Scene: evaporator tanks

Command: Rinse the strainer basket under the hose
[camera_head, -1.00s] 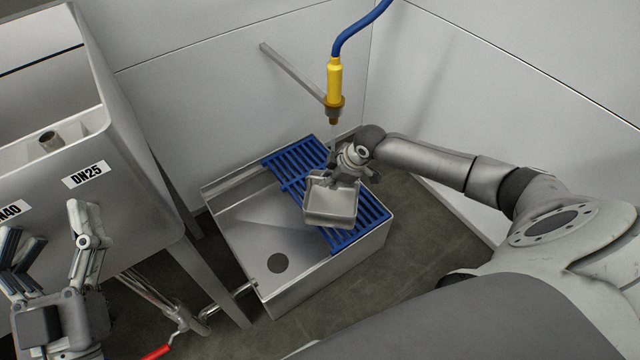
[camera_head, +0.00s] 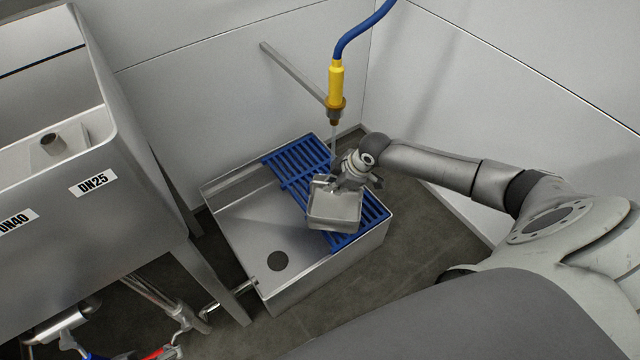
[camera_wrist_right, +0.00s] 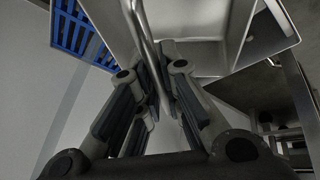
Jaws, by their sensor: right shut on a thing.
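The strainer basket (camera_head: 335,211) is a squarish grey metal box. My right gripper (camera_head: 343,182) is shut on its thin handle and holds it over the blue grate of the sink. In the right wrist view the bar handle (camera_wrist_right: 147,45) runs between the fingers (camera_wrist_right: 165,75), with the basket (camera_wrist_right: 200,58) beyond. The hose (camera_head: 352,38) hangs from above with a yellow nozzle (camera_head: 336,84). A faint thin stream falls from the nozzle tip toward the back of the gripper and basket; where it lands is hidden. My left gripper is out of view.
The steel sink (camera_head: 238,228) has a blue slatted grate (camera_head: 300,160) on its right and a dark drain (camera_head: 277,261). A steel tank (camera_head: 130,210) labelled DN25 and DN40 stands at left, with pipes below. White walls close off the back and right.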

